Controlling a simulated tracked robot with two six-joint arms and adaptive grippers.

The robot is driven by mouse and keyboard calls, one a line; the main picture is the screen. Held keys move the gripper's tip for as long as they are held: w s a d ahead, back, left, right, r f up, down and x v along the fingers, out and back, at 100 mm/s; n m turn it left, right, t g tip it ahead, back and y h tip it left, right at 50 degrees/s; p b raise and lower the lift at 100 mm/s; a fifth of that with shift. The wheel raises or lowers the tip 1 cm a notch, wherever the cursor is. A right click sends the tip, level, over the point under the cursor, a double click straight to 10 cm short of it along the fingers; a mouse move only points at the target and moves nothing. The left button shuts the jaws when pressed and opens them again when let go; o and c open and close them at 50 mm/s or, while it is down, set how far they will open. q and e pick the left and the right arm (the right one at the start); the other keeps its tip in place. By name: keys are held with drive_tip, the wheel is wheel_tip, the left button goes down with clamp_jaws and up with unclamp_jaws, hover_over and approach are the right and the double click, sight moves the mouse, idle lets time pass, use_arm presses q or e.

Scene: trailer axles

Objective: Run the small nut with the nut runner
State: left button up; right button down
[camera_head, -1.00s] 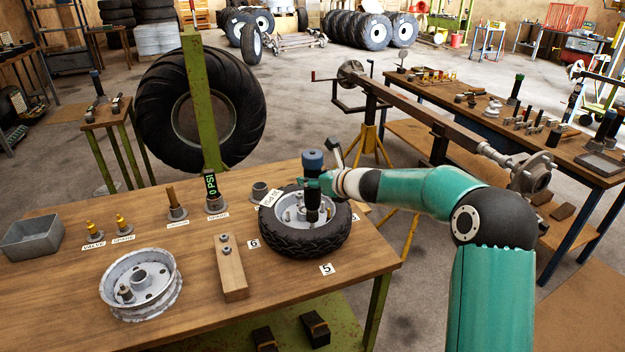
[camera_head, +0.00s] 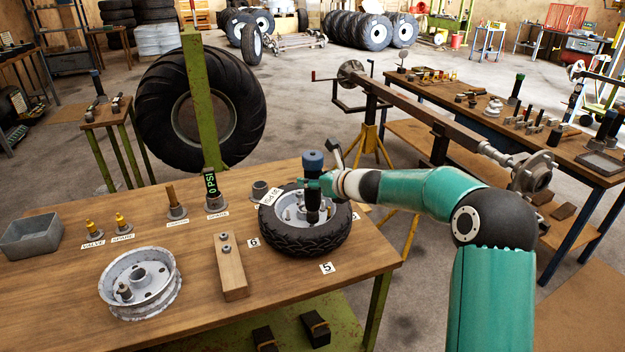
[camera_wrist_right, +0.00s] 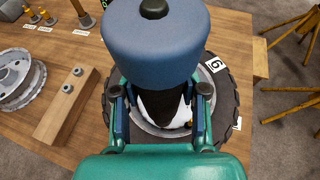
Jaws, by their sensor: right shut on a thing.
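My right gripper (camera_head: 312,183) is shut on the nut runner (camera_head: 312,160), a dark upright tool with a blue cap. In the right wrist view the blue cap (camera_wrist_right: 155,40) fills the top middle, between the gripper's fingers (camera_wrist_right: 160,105). The tool stands over the wheel with the black tyre (camera_head: 305,240), its lower end down at the white rim (camera_head: 290,214). The small nut is not clearly visible; the tool and gripper cover that part of the rim. My left gripper is not in view.
A wooden block with two nuts (camera_head: 230,266) lies left of the wheel. Further left are a bare rim (camera_head: 140,284) and a grey metal bin (camera_head: 32,234). Brass valve parts (camera_head: 91,228) and a green post (camera_head: 205,110) stand along the bench's back.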

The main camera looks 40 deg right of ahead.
drive_tip(key=shift+f+b, duration=1.15)
drive_tip(key=shift+f, duration=0.05)
idle(1.6)
drive_tip(key=shift+r, duration=0.2)
drive_tip(key=shift+w+r+p, duration=0.1)
drive_tip(key=shift+r+p, duration=0.5)
drive_tip(key=shift+p, duration=0.15)
drive_tip(key=shift+r+p, duration=1.4)
drive_tip(key=shift+r, duration=0.35)
drive_tip(key=shift+f, duration=0.1)
